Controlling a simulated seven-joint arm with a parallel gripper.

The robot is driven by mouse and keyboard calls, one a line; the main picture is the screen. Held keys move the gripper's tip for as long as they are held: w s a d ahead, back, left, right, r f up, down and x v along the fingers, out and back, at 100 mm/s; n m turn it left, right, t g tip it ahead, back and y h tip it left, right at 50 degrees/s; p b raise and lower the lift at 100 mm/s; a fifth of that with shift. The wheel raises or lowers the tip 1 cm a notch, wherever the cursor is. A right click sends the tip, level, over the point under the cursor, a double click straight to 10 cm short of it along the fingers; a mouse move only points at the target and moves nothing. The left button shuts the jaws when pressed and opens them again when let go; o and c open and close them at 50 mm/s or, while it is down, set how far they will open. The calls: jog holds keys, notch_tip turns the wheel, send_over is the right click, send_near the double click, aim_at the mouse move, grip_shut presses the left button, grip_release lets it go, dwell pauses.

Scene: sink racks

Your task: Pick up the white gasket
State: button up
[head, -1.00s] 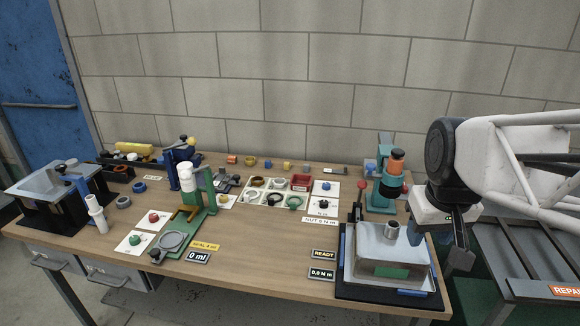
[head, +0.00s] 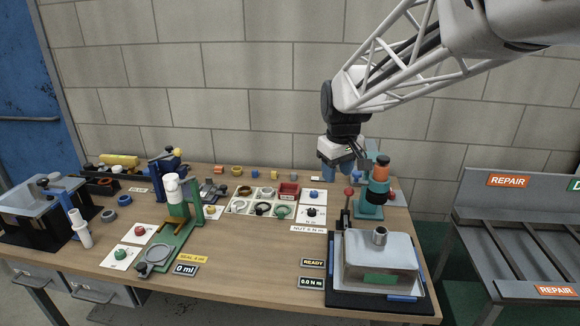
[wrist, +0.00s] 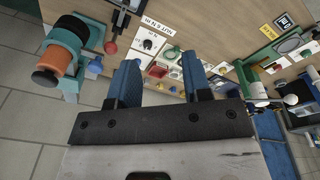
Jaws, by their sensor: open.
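Several ring-shaped gaskets lie in a small white compartment tray (head: 252,214) near the middle of the bench. A pale ring that looks like the white gasket (head: 239,206) is in the tray's front left compartment, low in contrast against it. A black ring (head: 263,209) and a green ring (head: 282,211) lie to its right. My gripper (head: 340,170) is open and empty, above the back right of the bench, up and to the right of the tray. In the wrist view, its two blue fingers (wrist: 161,60) are apart, and the white gasket cannot be made out.
A teal and orange press (head: 376,185) stands just right of my gripper. A metal box fixture (head: 380,260) sits at the front right, a green stand (head: 170,240) left of the tray. Small coloured parts line the back edge.

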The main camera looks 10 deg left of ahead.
jog(key=w+a+f+n, duration=0.2)
jog(key=w+a+f, duration=0.2)
jog(key=w+a, duration=0.5)
jog(key=n+g, duration=0.1)
jog(key=n, duration=0.6)
send_over(232, 206)
jog(key=f, duration=1.9)
jog(key=shift+w+d+f, duration=0.15)
jog(key=shift+d+f, duration=0.05)
jog(key=shift+d, duration=0.1)
jog(key=shift+a+f, duration=0.15)
jog(key=shift+f, duration=1.25)
jog(key=shift+a+f, duration=0.1)
jog(key=shift+f, duration=2.55)
